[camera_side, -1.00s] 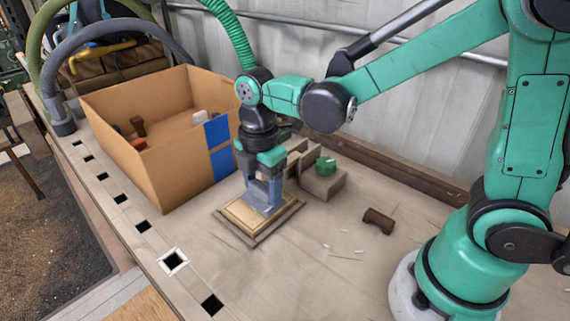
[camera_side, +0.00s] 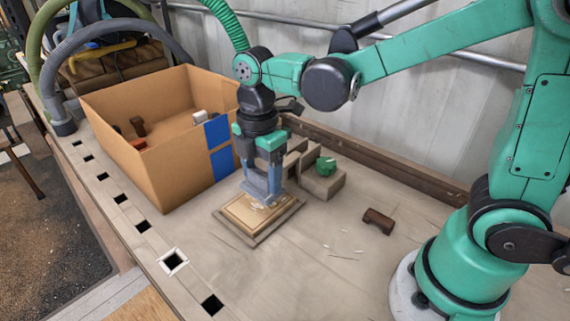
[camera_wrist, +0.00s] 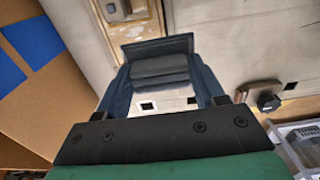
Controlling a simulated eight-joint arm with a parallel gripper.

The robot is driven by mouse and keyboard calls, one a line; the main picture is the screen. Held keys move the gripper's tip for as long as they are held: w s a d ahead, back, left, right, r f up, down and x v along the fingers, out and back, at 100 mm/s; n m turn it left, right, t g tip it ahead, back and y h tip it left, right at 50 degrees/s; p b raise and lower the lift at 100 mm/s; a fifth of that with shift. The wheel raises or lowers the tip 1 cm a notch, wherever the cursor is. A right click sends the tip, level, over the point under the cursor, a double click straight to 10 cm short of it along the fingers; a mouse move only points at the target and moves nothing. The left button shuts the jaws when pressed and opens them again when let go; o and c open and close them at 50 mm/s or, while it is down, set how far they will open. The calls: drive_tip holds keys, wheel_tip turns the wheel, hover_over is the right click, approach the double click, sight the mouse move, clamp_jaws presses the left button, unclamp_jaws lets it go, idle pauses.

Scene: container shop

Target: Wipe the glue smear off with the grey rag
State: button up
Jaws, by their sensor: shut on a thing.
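My gripper (camera_side: 262,194) is shut on the grey rag (camera_wrist: 160,66), which shows as a dark folded pad between the fingers in the wrist view. In the side view the fingers hide most of the rag. They are over the far part of a framed wooden panel (camera_side: 238,220) lying flat on the bench. I cannot tell whether the rag touches it. A whitish glue smear (camera_side: 257,205) shows on the panel just below the fingers.
An open cardboard box (camera_side: 165,165) with blue tape stands left of the gripper. A grey-brown block (camera_side: 322,184) with a green item (camera_side: 326,165) is close on the right. A brown piece (camera_side: 378,220) and small pale scraps lie farther right. The bench front is mostly clear.

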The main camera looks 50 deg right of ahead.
hover_over(264, 218)
drive_tip(key=shift+s+f, duration=0.1)
drive_tip(key=shift+f, duration=3.65)
drive_tip(key=shift+w+r, duration=0.25)
drive_tip(key=shift+w, duration=0.5)
drive_tip(key=shift+c, duration=0.6)
drive_tip(key=shift+w+f, duration=0.2)
drive_tip(key=shift+w, duration=2.5)
drive_tip(key=shift+w+r, duration=0.15)
drive_tip(key=shift+r, duration=0.05)
drive_tip(key=shift+s+f, duration=0.25)
drive_tip(key=shift+s, duration=0.6)
drive_tip(key=shift+s+r, duration=0.2)
drive_tip(key=shift+s, duration=1.7)
drive_tip(key=shift+s+f, duration=0.1)
drive_tip(key=shift+s, duration=0.65)
drive_tip(key=shift+s+r, duration=0.1)
drive_tip(key=shift+r, duration=3.9)
